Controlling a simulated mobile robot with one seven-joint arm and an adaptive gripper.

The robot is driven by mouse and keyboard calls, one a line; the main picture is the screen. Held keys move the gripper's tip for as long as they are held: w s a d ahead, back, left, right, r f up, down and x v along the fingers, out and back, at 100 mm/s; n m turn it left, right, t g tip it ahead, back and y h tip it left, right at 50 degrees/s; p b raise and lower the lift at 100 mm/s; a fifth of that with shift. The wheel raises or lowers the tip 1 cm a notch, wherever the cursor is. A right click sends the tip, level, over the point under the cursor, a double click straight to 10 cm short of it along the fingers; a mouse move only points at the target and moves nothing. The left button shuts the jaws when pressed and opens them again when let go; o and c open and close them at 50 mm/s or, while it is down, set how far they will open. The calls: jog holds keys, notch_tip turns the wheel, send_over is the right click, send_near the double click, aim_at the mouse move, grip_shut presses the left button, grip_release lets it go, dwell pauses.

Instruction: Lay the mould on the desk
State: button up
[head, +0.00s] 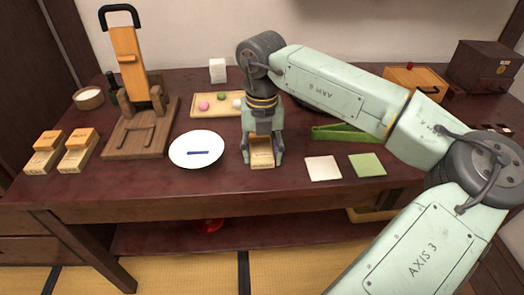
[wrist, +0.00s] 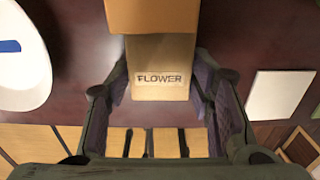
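The mould (head: 262,161) is a pale wooden block marked FLOWER with an orange wooden part at its back. It is near the front middle of the desk (head: 225,183), right of the white plate. My gripper (head: 263,157) points down over it, one finger on each side. In the wrist view the mould (wrist: 160,88) lies between the fingertips (wrist: 160,70), which appear to touch its sides. The mould looks level; whether its underside touches the desk cannot be told.
The white plate (head: 181,155) with a blue strip is close on the left. A white square (head: 322,169) and a green square (head: 367,165) lie to the right. A tray with coloured balls (head: 202,111) stands behind. Two similar moulds (head: 44,160) (head: 78,158) and a wooden press (head: 128,135) stand left.

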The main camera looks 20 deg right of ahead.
jog(key=o, duration=0.4)
jog(key=shift+c, duration=0.2)
jog(key=shift+r, duration=0.1)
notch_tip(320, 180, up, 12)
jog(key=shift+r, duration=0.15)
